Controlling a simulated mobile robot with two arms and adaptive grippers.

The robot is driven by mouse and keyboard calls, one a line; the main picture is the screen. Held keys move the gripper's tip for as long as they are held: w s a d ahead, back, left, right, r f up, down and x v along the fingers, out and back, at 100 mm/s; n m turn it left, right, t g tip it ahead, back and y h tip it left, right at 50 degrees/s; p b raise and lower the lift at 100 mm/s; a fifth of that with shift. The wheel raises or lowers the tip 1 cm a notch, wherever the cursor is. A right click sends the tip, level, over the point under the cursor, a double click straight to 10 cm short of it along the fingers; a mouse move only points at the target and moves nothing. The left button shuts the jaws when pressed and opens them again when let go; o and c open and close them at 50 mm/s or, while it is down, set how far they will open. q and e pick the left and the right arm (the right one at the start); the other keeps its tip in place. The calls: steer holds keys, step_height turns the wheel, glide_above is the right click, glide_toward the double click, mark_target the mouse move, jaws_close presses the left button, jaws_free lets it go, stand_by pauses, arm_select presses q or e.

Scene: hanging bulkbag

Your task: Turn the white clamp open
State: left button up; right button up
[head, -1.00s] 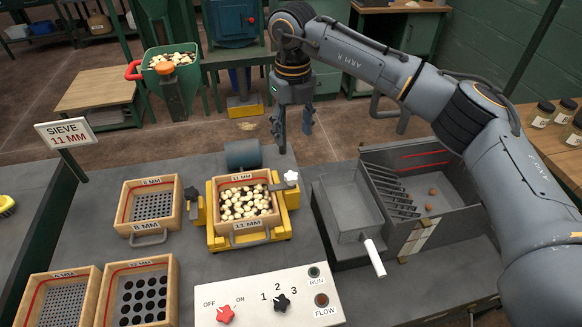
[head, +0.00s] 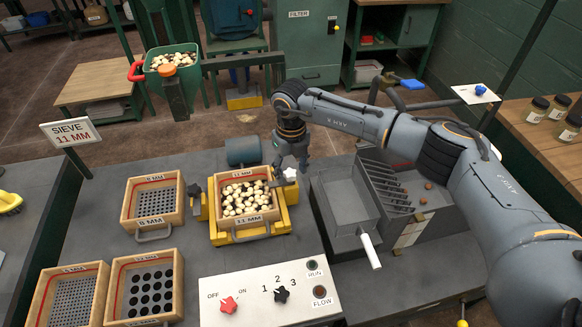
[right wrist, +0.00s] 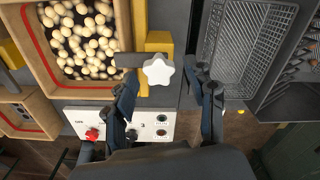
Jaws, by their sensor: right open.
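The white star-shaped clamp knob (head: 290,172) sits at the right side of the 11 MM sieve box (head: 246,226), which rests on a yellow base (head: 284,222). In the right wrist view the white knob (right wrist: 157,70) shows whole, with a dark bar running left from it toward the box edge. My right gripper (head: 291,162) is open and points down just over the knob. In the right wrist view its fingers (right wrist: 166,82) lie either side of the knob, the left one closer; I see no clear contact. My left gripper is not in view.
A dark clamp (head: 193,191) is at the box's left side. A grey tray with a white handle (head: 369,248) and a slotted bin (head: 425,190) stand right. More sieve boxes (head: 148,288) lie left. The control panel (head: 255,300) is in front.

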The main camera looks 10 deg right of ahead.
steer(key=shift+c, duration=0.2)
jaws_close()
steer(key=c, duration=1.1)
jaws_free()
